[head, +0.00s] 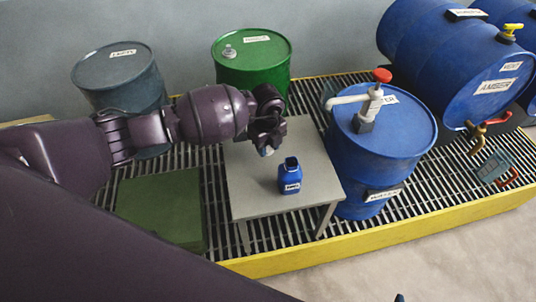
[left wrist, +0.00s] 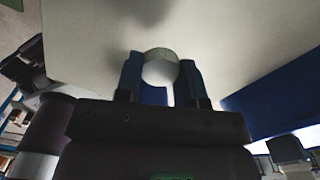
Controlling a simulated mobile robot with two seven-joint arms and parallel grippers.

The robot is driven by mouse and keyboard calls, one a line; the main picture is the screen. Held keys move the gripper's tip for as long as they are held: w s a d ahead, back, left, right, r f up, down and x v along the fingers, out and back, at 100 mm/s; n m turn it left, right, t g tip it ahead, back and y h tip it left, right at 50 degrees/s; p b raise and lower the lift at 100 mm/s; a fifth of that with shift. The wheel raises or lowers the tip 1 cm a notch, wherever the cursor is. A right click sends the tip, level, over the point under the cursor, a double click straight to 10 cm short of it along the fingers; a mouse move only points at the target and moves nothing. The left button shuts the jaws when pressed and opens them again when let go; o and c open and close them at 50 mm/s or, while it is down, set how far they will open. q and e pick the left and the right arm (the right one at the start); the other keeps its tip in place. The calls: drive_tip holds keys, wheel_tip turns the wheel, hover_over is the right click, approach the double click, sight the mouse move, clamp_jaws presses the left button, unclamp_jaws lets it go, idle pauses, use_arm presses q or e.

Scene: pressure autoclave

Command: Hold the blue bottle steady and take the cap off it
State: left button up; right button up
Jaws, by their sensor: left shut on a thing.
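The blue bottle (head: 291,179) stands upright on the grey table (head: 255,203), with a white label on its front. Its neck is open on top, with no cap on it. My left gripper (head: 266,147) is above the table, behind and to the left of the bottle and apart from it. It is shut on a small pale round cap (left wrist: 160,70), which sits between the two fingers in the left wrist view. No gripper is touching the bottle. My right gripper cannot be made out in the head view.
A large blue drum (head: 383,150) with a red-topped pump (head: 381,76) stands right of the table. A green drum (head: 252,62) and a grey drum (head: 118,78) stand behind. A green box (head: 160,208) lies left. The table is otherwise clear around the bottle.

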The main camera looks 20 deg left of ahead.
sight(268, 160)
use_arm(q)
wheel_tip(268, 160, down, 4)
drive_tip(key=shift+s+r+b, duration=0.1)
drive_tip(key=shift+b, duration=0.35)
drive_tip(key=shift+f, duration=0.35)
drive_tip(key=shift+r, duration=0.1)
drive_tip(key=shift+f, duration=0.2)
drive_tip(key=o, duration=1)
